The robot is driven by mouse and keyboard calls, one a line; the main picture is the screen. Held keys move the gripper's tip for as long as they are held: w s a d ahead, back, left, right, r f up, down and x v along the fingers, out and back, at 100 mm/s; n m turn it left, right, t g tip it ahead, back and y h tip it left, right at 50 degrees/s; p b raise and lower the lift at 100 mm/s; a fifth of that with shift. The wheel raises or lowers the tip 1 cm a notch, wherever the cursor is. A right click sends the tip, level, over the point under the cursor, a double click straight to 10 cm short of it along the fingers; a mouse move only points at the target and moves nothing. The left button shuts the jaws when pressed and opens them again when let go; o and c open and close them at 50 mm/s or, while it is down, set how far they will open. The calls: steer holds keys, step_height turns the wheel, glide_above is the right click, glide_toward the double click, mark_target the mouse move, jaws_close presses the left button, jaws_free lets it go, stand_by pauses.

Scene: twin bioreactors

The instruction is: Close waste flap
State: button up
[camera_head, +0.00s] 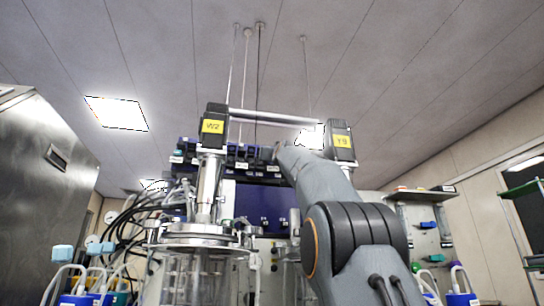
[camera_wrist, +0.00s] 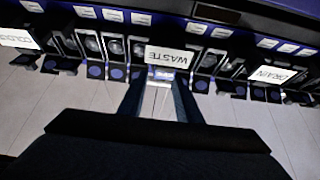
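The white WASTE label (camera_wrist: 168,56) reads upside down in the wrist view, on a dark panel with a row of small valve bays. My gripper (camera_wrist: 160,90) reaches up to just below this label, its two fingers apart on either side of a bright strip. The waste flap lies around the fingertips, largely hidden, and I cannot tell its exact position or whether a finger touches it. In the head view my arm reaches up to the dark blue panel (camera_head: 258,205), and my gripper is hidden behind it.
Neighbouring bays have dark flaps with blue discs (camera_wrist: 117,74) close on both sides. A DRAIN label (camera_wrist: 272,75) is at the right. In the head view a glass vessel (camera_head: 195,275) and motors marked W2 (camera_head: 213,127) and Y9 (camera_head: 341,141) stand near my arm.

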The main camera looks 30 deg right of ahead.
steer(key=shift+s+f+b, duration=0.25)
steer(key=shift+b, duration=0.05)
steer(key=s+a+b, duration=0.3)
steer(key=s+b, duration=0.2)
steer(key=s, duration=0.6)
steer(key=shift+s+a, duration=0.25)
steer(key=shift+s, duration=0.1)
steer(key=shift+r, duration=0.1)
